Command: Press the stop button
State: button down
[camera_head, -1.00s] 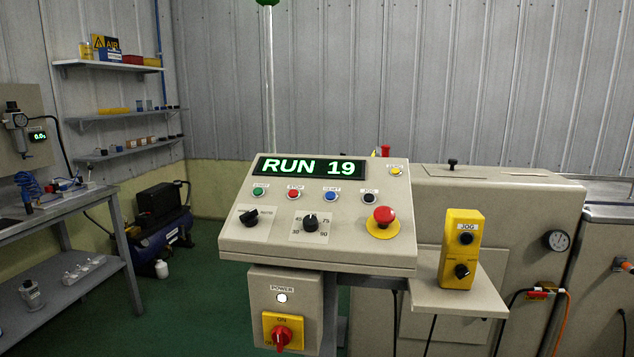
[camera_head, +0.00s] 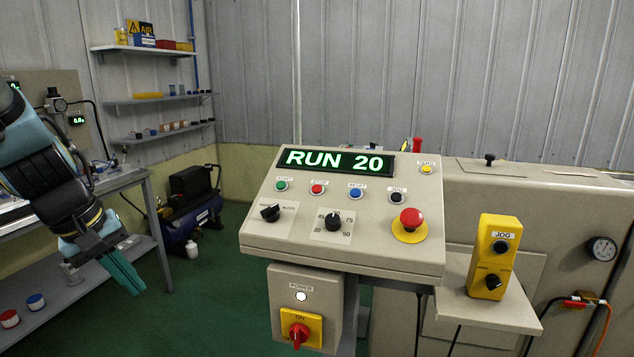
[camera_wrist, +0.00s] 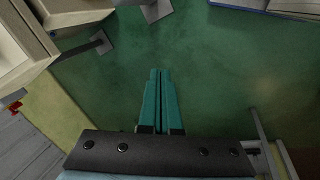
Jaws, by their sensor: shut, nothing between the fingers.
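The stop button (camera_head: 318,189) is a small red push button under a "STOP" label on the sloped beige control panel (camera_head: 380,240). It sits between the green start button (camera_head: 281,186) and the blue reset button (camera_head: 356,193). The display (camera_head: 336,162) above them reads "RUN 20". My gripper (camera_head: 128,278) is at the left of the head view, well left of and below the panel, pointing down. Its teal fingers are together and empty. In the wrist view the shut fingers (camera_wrist: 160,100) hang above the green floor, and the stop button is not visible there.
A large red mushroom button (camera_head: 411,218) on a yellow base sits right on the panel. A yellow jog box (camera_head: 493,255) stands on a side shelf. A power box (camera_head: 305,310) hangs below the panel. A workbench (camera_head: 140,215) and blue compressor (camera_head: 190,215) are at left.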

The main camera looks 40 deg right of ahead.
jog(key=s+d+r+n+g+h+p, duration=0.15)
jog(key=d+r, duration=0.25)
jog(key=d, duration=0.4)
jog(key=d+r+m+h, duration=0.1)
jog(key=d+r+h, duration=0.25)
jog(key=d, duration=0.55)
jog(key=n+h+p, duration=0.2)
jog(key=h, duration=0.2)
send_near(317, 189)
jog(key=s+d+r, duration=0.3)
jog(key=r, duration=0.4)
jog(key=shift+g, duration=0.45)
jog(key=d+f+b, duration=0.1)
jog(key=f, duration=0.1)
jog(key=w+d+f+b, duration=0.1)
jog(key=f, duration=0.1)
jog(key=w+f+b, duration=0.1)
jog(key=f, duration=0.1)
jog(key=shift+d+f+b, duration=0.35)
jog(key=shift+d, duration=0.05)
jog(key=shift+w+d+f+b, duration=0.2)
jog(key=shift+d+f+b, duration=0.2)
jog(key=shift+f+b, duration=0.2)
jog(key=shift+r, duration=0.1)
jog(key=shift+w+d+f+b, duration=0.1)
jog(key=shift+f+b, duration=0.35)
jog(key=shift+b, duration=0.3)
